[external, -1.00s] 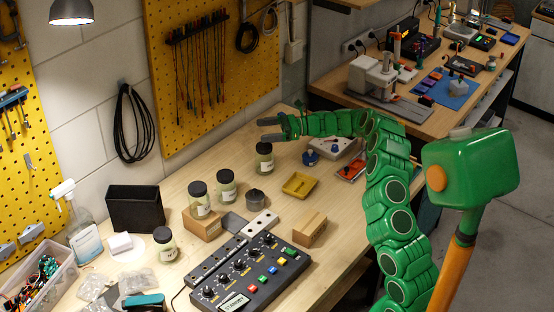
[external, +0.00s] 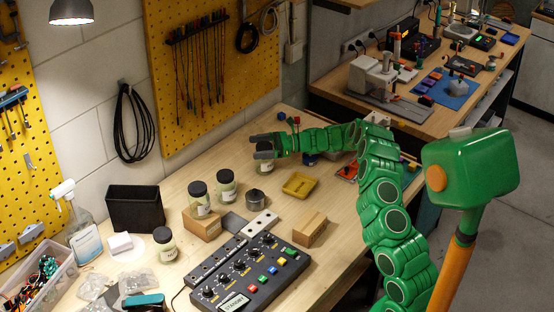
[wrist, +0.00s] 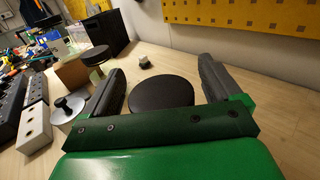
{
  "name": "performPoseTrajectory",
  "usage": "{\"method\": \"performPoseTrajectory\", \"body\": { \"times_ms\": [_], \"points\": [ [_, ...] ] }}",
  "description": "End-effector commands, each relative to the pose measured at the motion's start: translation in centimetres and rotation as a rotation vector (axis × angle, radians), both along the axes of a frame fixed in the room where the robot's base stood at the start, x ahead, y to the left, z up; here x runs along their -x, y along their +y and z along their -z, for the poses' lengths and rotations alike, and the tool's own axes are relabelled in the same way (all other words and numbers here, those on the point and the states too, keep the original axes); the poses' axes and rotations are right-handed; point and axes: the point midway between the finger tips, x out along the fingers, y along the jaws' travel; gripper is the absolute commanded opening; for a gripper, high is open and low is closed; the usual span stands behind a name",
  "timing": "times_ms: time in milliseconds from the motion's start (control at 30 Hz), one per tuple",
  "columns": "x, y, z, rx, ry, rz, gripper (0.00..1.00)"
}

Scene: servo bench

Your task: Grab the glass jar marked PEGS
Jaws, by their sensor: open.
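Several glass jars with black lids and pale labels stand on the wooden bench; the label words are too small to read, so I cannot tell which is marked PEGS. The farthest jar (external: 266,165) is partly hidden by my gripper (external: 256,145) in the external view. In the wrist view, my gripper (wrist: 160,68) is open, with that jar's black lid (wrist: 161,94) between its fingers. I cannot tell whether either finger touches it. Another jar (external: 226,188) stands nearer, one (external: 200,203) is on a cardboard box, and one (external: 166,248) is at the front left.
A grey metal pot (external: 254,196) and yellow tray (external: 299,185) are near the farthest jar. A black control box (external: 250,270) and small carton (external: 310,229) lie in front. The pegboard wall (external: 215,75) is behind. Bare bench lies behind the jars.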

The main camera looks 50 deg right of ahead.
Motion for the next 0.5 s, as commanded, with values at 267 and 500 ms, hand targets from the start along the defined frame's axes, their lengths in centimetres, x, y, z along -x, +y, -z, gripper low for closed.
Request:
{"method": "performPoseTrajectory", "body": {
  "times_ms": [267, 500],
  "points": [
    [-0.11, 0.1, 0.01, 0.001, 0.001, 0.001, 0.85],
    [-0.11, 0.1, 0.02, 0.001, 0.001, 0.001, 0.49]
  ]
}}
